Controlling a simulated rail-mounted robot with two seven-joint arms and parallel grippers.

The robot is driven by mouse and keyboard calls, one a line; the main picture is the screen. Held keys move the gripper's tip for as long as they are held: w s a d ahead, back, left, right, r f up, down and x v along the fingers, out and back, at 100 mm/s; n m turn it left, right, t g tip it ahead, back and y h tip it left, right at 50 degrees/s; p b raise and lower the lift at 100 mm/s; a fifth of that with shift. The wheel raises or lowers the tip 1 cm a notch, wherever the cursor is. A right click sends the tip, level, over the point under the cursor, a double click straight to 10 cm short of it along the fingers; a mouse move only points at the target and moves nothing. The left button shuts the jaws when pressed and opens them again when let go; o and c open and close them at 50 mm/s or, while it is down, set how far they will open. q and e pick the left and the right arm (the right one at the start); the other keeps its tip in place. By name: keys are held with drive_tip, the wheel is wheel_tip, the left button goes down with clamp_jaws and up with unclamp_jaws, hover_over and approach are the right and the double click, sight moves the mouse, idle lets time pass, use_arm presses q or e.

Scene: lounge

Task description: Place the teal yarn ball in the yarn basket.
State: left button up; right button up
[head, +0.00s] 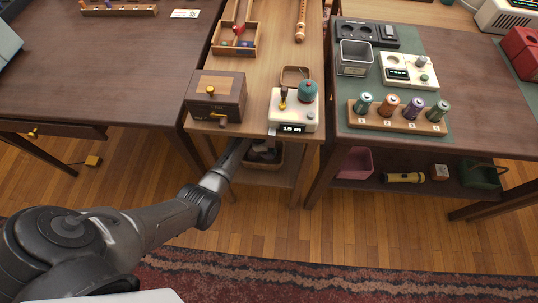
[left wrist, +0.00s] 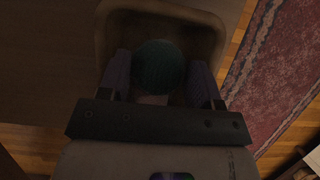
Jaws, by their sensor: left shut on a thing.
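In the left wrist view, a dark teal yarn ball (left wrist: 158,66) sits between the two fingers of my left gripper (left wrist: 160,80), which is shut on it. The tan rim of the yarn basket (left wrist: 214,22) runs around the ball and fingers, so the ball is at the basket's opening; whether it touches the bottom cannot be told. In the head view, my left gripper (head: 262,151) reaches under the middle table, at the tan basket (head: 266,165) on the low shelf; the ball cannot be made out there. My right gripper is not in view.
Above the basket, the table (head: 262,62) carries a wooden drawer box (head: 216,92) and a white device (head: 288,112) with a teal round piece on top. Table legs flank the shelf. A pink bin (head: 355,163) and a flashlight (head: 404,178) lie on the right table's lower shelf.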

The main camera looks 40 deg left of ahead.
use_arm(q)
wheel_tip(320, 180, down, 4)
drive_tip(key=b, duration=0.2)
drive_tip(key=shift+r+b, duration=0.2)
drive_tip(key=shift+b, duration=0.1)
drive_tip(key=shift+r, duration=0.1)
drive_tip(key=o, duration=0.7)
